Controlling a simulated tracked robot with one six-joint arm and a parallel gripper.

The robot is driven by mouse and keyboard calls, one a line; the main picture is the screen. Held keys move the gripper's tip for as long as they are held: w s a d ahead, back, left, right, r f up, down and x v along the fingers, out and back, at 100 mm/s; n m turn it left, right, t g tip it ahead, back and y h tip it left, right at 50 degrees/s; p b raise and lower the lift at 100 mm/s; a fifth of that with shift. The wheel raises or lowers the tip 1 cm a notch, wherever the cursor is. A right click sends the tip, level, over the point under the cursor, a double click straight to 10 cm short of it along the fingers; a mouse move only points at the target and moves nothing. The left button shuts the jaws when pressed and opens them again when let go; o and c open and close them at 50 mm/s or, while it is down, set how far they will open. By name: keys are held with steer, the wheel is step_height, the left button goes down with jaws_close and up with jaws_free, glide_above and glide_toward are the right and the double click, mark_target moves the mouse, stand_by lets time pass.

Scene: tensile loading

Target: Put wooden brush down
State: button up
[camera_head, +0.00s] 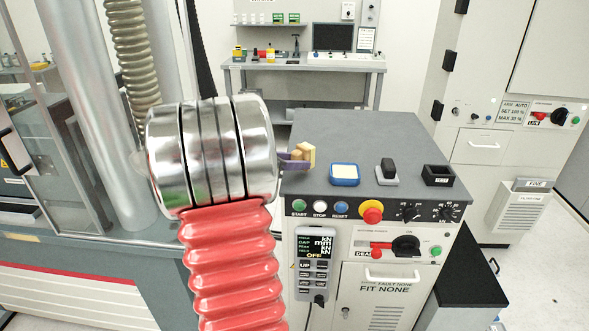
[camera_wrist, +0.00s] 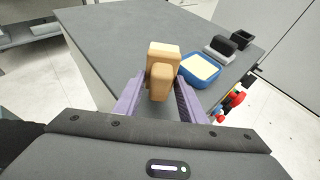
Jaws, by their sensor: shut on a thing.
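The wooden brush (camera_wrist: 163,60) is a pale tan block with a darker tan piece at its near side. My gripper (camera_wrist: 158,92) has purple fingers, shut on the brush from both sides in the wrist view. In the head view the brush (camera_head: 304,155) and the purple finger tips (camera_head: 290,160) show at the left edge of the grey cabinet top (camera_head: 340,130). My arm hides most of the gripper there. I cannot tell whether the brush touches the top.
On the cabinet top stand a blue tray with a pale pad (camera_head: 345,174), a grey block with a black grip (camera_head: 387,173) and a black open box (camera_head: 438,175). The back of the top is clear. A red emergency button (camera_head: 371,211) sits on the front panel.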

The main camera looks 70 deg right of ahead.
steer(key=shift+f, duration=1.2)
steer(key=shift+f, duration=0.1)
steer(key=o, duration=1)
steer(key=shift+o, duration=0.2)
steer(key=shift+w+a+r, duration=0.35)
steer(key=shift+a, duration=0.1)
steer(key=v, duration=0.6)
steer(key=shift+a, duration=0.15)
steer(key=shift+r, duration=0.1)
